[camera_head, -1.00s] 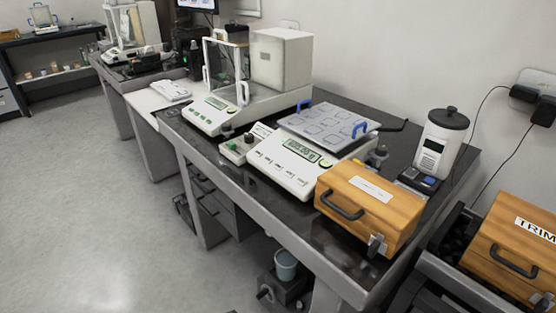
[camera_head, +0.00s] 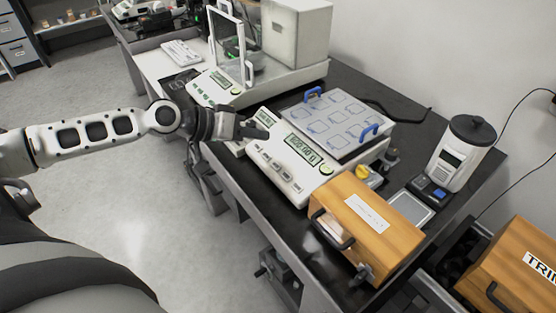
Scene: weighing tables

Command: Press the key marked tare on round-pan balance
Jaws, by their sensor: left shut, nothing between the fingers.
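A white balance with a glass draft shield (camera_head: 226,40) stands at the back of the dark bench; its front panel (camera_head: 212,86) has a display and green keys. A pan inside it is too small to make out clearly. A nearer white balance (camera_head: 290,160) has a lit display, a row of keys and a square plate (camera_head: 340,118) with blue handles. The key markings are too small to read. My left gripper (camera_head: 262,131) is shut and empty, in front of a small display unit (camera_head: 265,117) between the two balances. I cannot tell whether it touches anything. My right gripper is out of view.
A wooden case (camera_head: 365,228) stands at the bench's near end, beside a small scale (camera_head: 410,207) and a white canister with a dark lid (camera_head: 460,152). Another wooden case (camera_head: 515,265) is at the lower right. A keyboard (camera_head: 181,53) lies farther back. The floor at left is open.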

